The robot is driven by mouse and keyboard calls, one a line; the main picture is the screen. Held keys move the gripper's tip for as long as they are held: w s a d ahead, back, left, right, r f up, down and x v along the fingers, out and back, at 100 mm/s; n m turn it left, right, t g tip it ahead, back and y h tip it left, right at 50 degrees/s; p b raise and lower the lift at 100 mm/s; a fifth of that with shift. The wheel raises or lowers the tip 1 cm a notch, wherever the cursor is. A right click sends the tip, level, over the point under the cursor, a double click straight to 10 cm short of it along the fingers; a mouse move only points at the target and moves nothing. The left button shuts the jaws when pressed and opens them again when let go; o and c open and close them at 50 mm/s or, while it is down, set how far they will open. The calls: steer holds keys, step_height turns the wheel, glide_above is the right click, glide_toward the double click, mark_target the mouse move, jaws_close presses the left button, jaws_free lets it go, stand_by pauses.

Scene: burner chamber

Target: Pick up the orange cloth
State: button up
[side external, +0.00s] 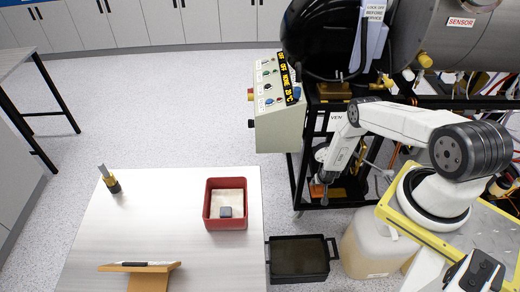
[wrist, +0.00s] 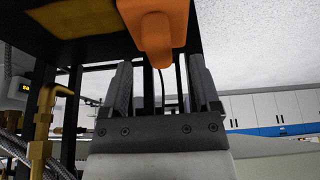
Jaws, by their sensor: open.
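The orange cloth (wrist: 155,25) shows at the top of the wrist view, beside a dark panel, with a narrow part reaching toward the gap between my fingers. In the side external view an orange patch (side external: 337,193), likely the same cloth, lies low in the black frame, partly hidden by my gripper. My gripper (side external: 322,190) points down there, close to that patch. In the wrist view my gripper (wrist: 160,64) has its two fingers wide apart with nothing held between them. I cannot tell whether they touch the cloth.
Brass pipework (wrist: 42,120) and hoses are close by on the left in the wrist view. A table (side external: 165,215) holds a red bin (side external: 225,224). A black tray (side external: 268,262) and a canister (side external: 368,245) stand nearby.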

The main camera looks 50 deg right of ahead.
steer(key=shift+x, duration=1.5)
jaws_close()
